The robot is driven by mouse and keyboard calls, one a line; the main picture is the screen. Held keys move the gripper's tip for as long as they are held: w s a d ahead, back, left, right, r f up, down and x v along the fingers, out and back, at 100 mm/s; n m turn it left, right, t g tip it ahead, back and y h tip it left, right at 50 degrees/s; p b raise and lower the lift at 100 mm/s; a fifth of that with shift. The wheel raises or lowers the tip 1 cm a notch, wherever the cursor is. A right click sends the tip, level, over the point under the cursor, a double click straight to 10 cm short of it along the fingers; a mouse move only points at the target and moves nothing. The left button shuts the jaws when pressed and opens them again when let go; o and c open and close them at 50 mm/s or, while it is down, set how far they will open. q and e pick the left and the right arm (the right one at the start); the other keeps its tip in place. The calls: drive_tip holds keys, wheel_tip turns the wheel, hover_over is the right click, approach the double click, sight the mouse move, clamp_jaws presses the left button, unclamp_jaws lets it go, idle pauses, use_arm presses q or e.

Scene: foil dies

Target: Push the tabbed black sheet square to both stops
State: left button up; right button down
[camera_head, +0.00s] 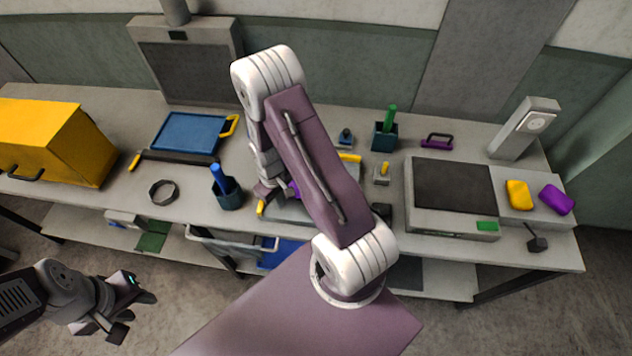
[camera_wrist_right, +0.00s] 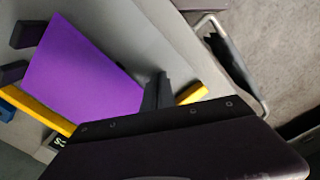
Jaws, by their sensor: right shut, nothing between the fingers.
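A purple sheet (camera_wrist_right: 85,75) lies flat on a grey plate in the right wrist view; only a sliver shows in the head view, behind my right arm. A yellow bar (camera_wrist_right: 38,108) runs along its lower-left side. A second yellow piece (camera_wrist_right: 192,94) shows beyond my gripper. My right gripper (camera_wrist_right: 160,78) is shut and empty, at the sheet's right edge; I cannot tell if it touches. In the head view it is low over the plate (camera_head: 270,190). My left gripper (camera_head: 138,313) is open and empty in front of the bench. I see no clear tabbed black sheet.
Dark blocks (camera_wrist_right: 28,34) stand by the purple sheet. A blue tray (camera_head: 187,132), a blue-handled cup (camera_head: 228,198) and a yellow box (camera_head: 55,140) are at left. A dark-topped machine (camera_head: 453,184) is at right. A drawer handle (camera_wrist_right: 262,105) juts from the bench front.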

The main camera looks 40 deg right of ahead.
drive_tip(key=shift+w+d, duration=1.15)
drive_tip(key=shift+d, duration=0.15)
drive_tip(key=shift+s+a, duration=0.1)
drive_tip(key=shift+s+a, duration=0.3)
drive_tip(key=shift+a, duration=0.1)
wheel_tip(320, 180, up, 8)
drive_tip(key=p, duration=0.7)
